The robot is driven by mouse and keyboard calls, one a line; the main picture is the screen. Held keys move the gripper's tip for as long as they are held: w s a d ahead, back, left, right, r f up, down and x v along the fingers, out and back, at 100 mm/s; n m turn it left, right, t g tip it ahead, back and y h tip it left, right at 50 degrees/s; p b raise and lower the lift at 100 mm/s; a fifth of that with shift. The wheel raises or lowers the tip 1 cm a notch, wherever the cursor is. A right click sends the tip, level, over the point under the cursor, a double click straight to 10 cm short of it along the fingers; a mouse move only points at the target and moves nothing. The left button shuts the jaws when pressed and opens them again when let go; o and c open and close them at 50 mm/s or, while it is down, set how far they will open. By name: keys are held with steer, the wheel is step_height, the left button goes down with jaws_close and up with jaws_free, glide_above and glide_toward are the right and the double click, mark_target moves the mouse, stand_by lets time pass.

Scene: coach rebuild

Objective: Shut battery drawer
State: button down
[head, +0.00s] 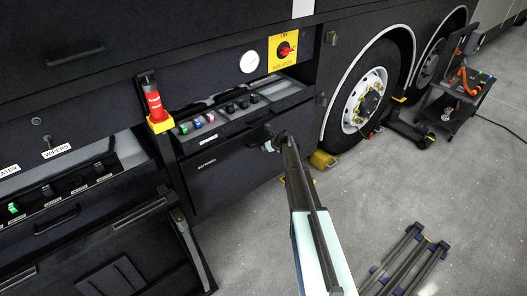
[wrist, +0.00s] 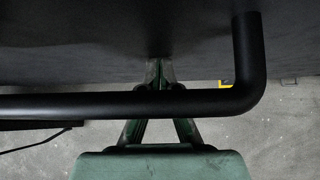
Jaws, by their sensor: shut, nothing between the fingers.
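The battery drawer (head: 225,182) is the black front with a small "BATTERY" label, low in the coach side in the head view. It stands out from the coach body, with a row of coloured and black parts along its top. My gripper (head: 271,143) is at the right part of this front, with its fingers together and nothing held. In the wrist view a black bar handle (wrist: 100,105) crosses in front of my gripper (wrist: 160,74). The fingertips are close to a dark panel (wrist: 70,40) beyond the bar; I cannot tell whether they touch it.
A yellow isolator plate (head: 284,50) is above. A wheel (head: 366,98) and yellow chock (head: 322,159) are to the right. Dark rails (head: 405,262) lie on the otherwise open floor. An open panel (head: 110,255) is lower left.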

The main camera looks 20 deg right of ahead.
steer(key=shift+w+r, duration=0.25)
steer(key=shift+w, duration=0.2)
steer(key=shift+s, duration=0.1)
steer(key=s+d+r+b, duration=0.3)
steer(key=s+r, duration=0.3)
steer(key=s, duration=0.5)
steer(key=shift+s+d+r+b, duration=0.15)
steer(key=shift+r+b, duration=0.15)
steer(key=shift+b, duration=0.05)
